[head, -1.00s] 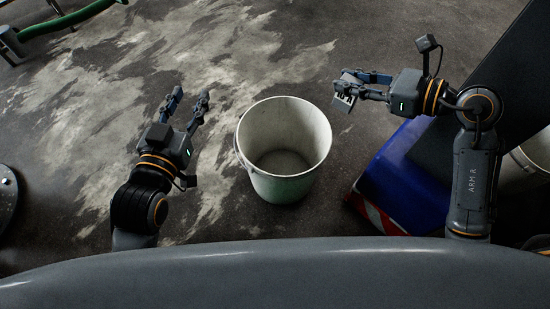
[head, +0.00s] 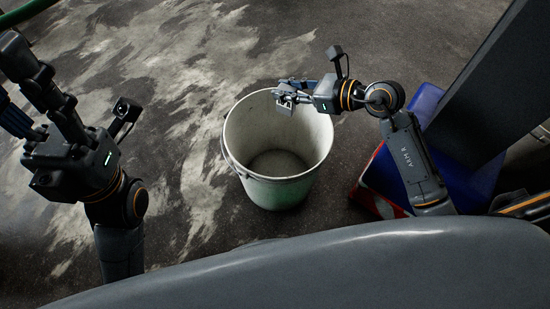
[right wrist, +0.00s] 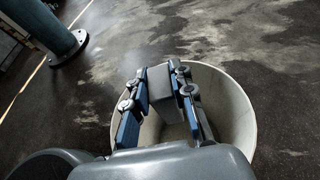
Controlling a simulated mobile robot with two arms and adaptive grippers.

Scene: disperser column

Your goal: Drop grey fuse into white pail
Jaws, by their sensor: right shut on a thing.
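The white pail (head: 284,190) stands upright on the floor in the middle of the head view, its inside empty as far as I see. My right gripper (head: 288,95) is over the far right part of its mouth. It is shut on the grey fuse (head: 284,101), a small blocky piece. In the right wrist view the fuse (right wrist: 161,83) sits between the fingertips, with the pail (right wrist: 237,100) behind and below. My left gripper (head: 16,85) is at the left, away from the pail, with its fingers apart and nothing seen between them.
A blue box (head: 425,150) with red and white parts stands right of the pail, beside a dark slanted panel (head: 490,90). A green hose (head: 25,12) shows at the top left. The right wrist view shows a flanged post (right wrist: 50,30).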

